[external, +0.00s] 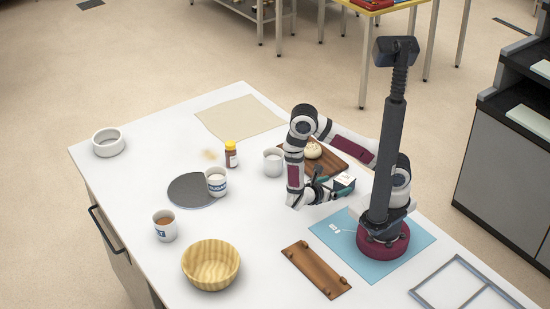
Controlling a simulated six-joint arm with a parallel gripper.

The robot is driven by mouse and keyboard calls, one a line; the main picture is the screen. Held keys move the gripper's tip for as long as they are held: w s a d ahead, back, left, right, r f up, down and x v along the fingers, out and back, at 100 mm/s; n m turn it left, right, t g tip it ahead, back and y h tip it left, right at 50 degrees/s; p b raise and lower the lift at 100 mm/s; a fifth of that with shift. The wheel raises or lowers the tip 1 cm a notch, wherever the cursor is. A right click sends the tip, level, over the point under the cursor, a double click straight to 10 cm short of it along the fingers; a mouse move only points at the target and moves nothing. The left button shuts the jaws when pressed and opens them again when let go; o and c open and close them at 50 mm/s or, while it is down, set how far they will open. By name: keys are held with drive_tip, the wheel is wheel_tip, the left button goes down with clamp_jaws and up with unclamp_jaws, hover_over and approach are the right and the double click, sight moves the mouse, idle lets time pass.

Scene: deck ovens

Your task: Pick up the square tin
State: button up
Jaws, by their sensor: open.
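A small box-shaped thing with a pale top and a teal side (344,182) is near the middle right of the table, and it looks like the square tin. My gripper (322,188) is low over the table, just left of it, with its fingers pointing toward it. The fingers are open. The view is too small to tell whether they touch the tin or reach around it. Part of the tin's left side is hidden by my gripper.
A wooden board (322,151) with a bun (313,150) lies behind the tin. A white cup (272,162) and a brown bottle (231,156) stand left of my arm. A wooden rack (316,270) and a bowl (211,265) are at the front. The left-middle table has clear patches.

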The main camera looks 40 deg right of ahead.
sight(343, 181)
drive_tip(key=x, duration=0.8)
drive_tip(key=shift+w, duration=0.3)
drive_tip(key=c, duration=1.5)
